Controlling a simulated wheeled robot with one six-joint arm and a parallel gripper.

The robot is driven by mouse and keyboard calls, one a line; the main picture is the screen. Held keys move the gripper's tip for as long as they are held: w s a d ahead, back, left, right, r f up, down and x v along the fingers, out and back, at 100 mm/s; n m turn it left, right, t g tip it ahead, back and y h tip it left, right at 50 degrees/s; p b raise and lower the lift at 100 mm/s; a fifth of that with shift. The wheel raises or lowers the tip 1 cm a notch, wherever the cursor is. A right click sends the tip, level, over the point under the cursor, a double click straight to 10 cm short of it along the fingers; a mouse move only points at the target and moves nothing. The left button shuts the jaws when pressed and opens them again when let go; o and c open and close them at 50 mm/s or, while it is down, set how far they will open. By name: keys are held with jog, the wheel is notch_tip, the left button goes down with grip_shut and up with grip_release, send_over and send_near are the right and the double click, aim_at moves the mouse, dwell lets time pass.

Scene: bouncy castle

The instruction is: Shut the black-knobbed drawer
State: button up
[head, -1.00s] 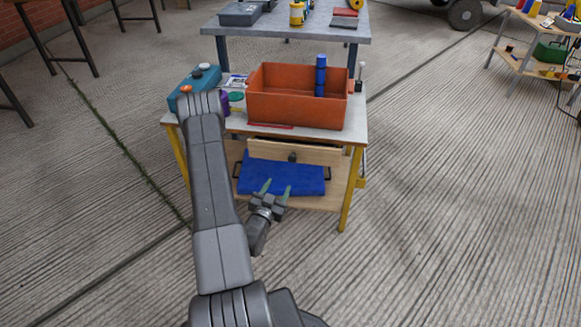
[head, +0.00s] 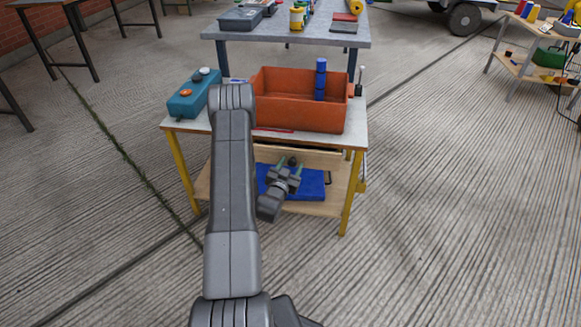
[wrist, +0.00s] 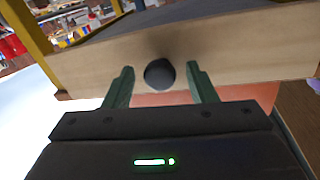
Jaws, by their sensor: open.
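The drawer under the white-topped table has a pale wooden front (wrist: 240,50) with a round black knob (wrist: 159,73). My gripper (wrist: 160,88) is open, with one green finger on each side of the knob. I cannot tell whether the fingers touch it. In the head view my gripper (head: 289,168) is in front of the drawer front (head: 325,160), and its fingers flank the knob (head: 293,161).
An orange bin (head: 290,115) and a teal box (head: 190,100) stand on the tabletop (head: 195,124). A blue folded cloth (head: 312,184) lies on the lower shelf (head: 335,205). Yellow legs (head: 350,195) flank the drawer. The floor in front is clear.

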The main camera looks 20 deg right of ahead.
aim_at(292, 157)
grip_shut()
jog(key=b+x, duration=0.2)
jog(key=x, duration=0.1)
jog(key=shift+w+a+f, duration=0.1)
jog(key=shift+w+f, duration=0.05)
jog(key=shift+w, duration=0.05)
jog(key=shift+w+b, duration=0.3)
jog(key=shift+w+r, duration=0.1)
jog(key=shift+r, duration=0.2)
grip_release()
jog(key=shift+d+f, duration=0.1)
jog(key=shift+d, duration=0.15)
jog(key=shift+a, duration=0.1)
